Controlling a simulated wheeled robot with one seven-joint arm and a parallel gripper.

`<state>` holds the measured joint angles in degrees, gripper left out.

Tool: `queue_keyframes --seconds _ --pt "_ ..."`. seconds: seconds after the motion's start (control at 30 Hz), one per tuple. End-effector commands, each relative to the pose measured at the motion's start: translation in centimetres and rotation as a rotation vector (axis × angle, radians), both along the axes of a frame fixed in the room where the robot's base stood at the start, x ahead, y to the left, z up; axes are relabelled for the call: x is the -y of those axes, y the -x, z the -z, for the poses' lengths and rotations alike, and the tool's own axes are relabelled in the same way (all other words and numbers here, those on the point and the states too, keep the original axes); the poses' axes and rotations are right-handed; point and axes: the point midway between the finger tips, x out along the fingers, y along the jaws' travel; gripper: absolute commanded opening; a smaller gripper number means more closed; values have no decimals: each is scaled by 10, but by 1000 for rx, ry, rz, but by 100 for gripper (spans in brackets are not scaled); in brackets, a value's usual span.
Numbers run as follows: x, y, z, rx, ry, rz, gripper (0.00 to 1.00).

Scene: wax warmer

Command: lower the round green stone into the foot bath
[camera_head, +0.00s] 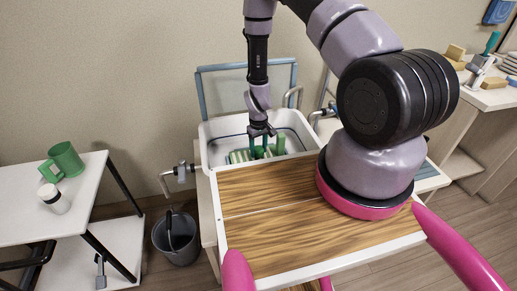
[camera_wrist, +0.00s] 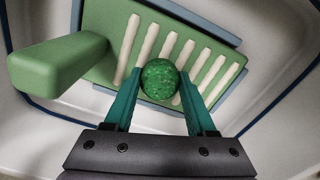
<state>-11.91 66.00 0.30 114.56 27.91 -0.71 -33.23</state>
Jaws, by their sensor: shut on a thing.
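The round green stone (camera_wrist: 160,77) is speckled dark green and sits between my fingertips in the wrist view. My gripper (camera_wrist: 160,84) has teal fingers and is shut on it. In the head view my gripper (camera_head: 262,150) points down inside the white tub (camera_head: 206,150), which looks like the foot bath; I cannot make out the stone there. Beneath the stone lies a green slab with pale ribs (camera_wrist: 100,62), inside the tub; it also shows in the head view (camera_head: 238,156). I cannot tell whether the stone touches the slab.
A green block (camera_wrist: 55,62) stands at the slab's left. A wooden top (camera_head: 300,225) adjoins the tub's front. A white side table (camera_head: 90,200) at left holds a green mug (camera_head: 68,160) and a white jar (camera_head: 54,199). A grey bucket (camera_head: 178,245) stands on the floor.

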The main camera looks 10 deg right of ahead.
Motion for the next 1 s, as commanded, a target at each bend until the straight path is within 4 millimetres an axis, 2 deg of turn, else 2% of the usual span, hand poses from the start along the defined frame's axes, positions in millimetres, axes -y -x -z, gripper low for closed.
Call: queue_keyframes --seconds 0.87,0.9,0.97,1.0 --pt "0 0 10 1 0 0 0" --pt "0 0 10 1 0 0 68" --pt "0 0 10 1 0 0 90" --pt "0 0 10 1 0 0 91"
